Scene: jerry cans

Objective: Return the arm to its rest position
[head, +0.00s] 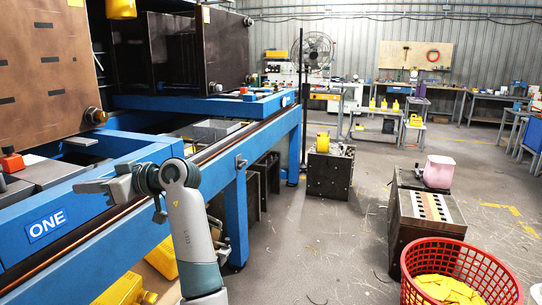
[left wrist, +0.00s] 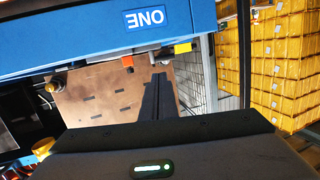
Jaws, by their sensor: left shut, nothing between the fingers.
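My left arm reaches up from the bottom of the head view, bent at a grey joint. My left gripper (head: 88,187) points left in front of the blue machine frame, near the label ONE. In the left wrist view the dark fingers (left wrist: 158,92) are together, with nothing between them. From these views I cannot tell whether the gripper touches the frame. My right gripper is not in view.
The blue machine frame (head: 225,180) runs along the left. Yellow jerry cans (head: 160,258) sit low beneath it. A red basket (head: 425,262) with yellow pieces stands at bottom right, near a dark block (head: 405,232) and pink container (head: 438,172).

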